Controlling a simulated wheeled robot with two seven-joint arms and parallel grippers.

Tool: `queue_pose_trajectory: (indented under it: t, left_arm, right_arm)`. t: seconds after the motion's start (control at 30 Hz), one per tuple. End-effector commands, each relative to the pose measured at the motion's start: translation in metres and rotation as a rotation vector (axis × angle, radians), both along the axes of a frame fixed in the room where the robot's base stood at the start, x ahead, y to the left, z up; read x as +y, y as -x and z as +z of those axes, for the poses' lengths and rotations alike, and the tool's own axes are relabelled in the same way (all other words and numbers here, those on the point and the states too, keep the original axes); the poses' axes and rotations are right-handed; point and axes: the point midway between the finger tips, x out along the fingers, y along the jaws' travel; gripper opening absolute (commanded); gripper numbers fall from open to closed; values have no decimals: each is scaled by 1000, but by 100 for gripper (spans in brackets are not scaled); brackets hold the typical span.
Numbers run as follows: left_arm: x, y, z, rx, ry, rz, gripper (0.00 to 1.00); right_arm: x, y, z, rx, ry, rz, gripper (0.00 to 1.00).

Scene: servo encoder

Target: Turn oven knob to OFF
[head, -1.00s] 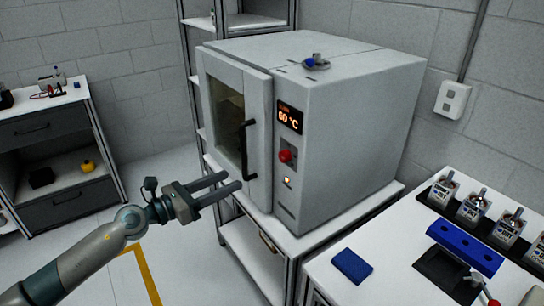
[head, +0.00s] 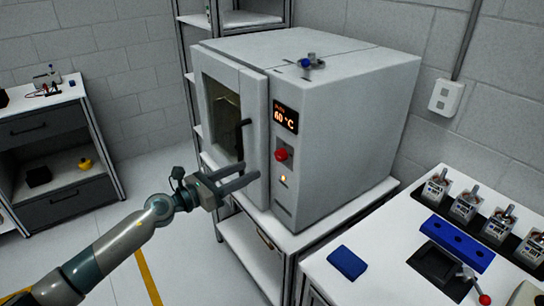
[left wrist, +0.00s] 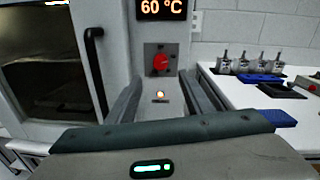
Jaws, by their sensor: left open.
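The oven (head: 340,110) is a grey box on a white bench, its door with a dark window and black handle (head: 243,137) shut. The red knob (head: 281,154) is on the front panel under a display (head: 285,117) reading 60 °C, with a lit light (head: 283,178) below it. My left gripper (head: 250,172) is open and empty, in front of the oven's front, apart from the knob. In the left wrist view the knob (left wrist: 160,62) shows ahead, above the gap between the two fingers (left wrist: 165,100). My right gripper is not in view.
A white worktable (head: 400,250) at the right carries a blue cloth-like block (head: 347,262), a blue bar (head: 457,243) and several metal servo-like units (head: 465,204). A grey drawer cabinet (head: 55,150) stands at the left. Open floor lies between it and the oven bench.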

Motion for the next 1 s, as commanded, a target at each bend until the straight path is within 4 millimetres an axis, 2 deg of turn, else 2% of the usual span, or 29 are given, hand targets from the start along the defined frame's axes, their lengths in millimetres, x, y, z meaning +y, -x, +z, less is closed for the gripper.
queue_pose_trajectory:
  t: [0.1, 0.5, 0.7, 1.0]
  left_arm:
    - [-19, -14, 2, 1, 1, -2, 47]
    - [-68, -55, 1, 0, 1, 0, 47]
    - [-79, -64, 0, 0, 0, 0, 47]
    - [-81, -66, 0, 1, -1, 0, 47]
  right_arm:
    - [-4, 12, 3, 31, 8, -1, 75]
    - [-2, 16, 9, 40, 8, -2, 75]
    - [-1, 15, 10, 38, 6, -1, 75]
    - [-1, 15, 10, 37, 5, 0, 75]
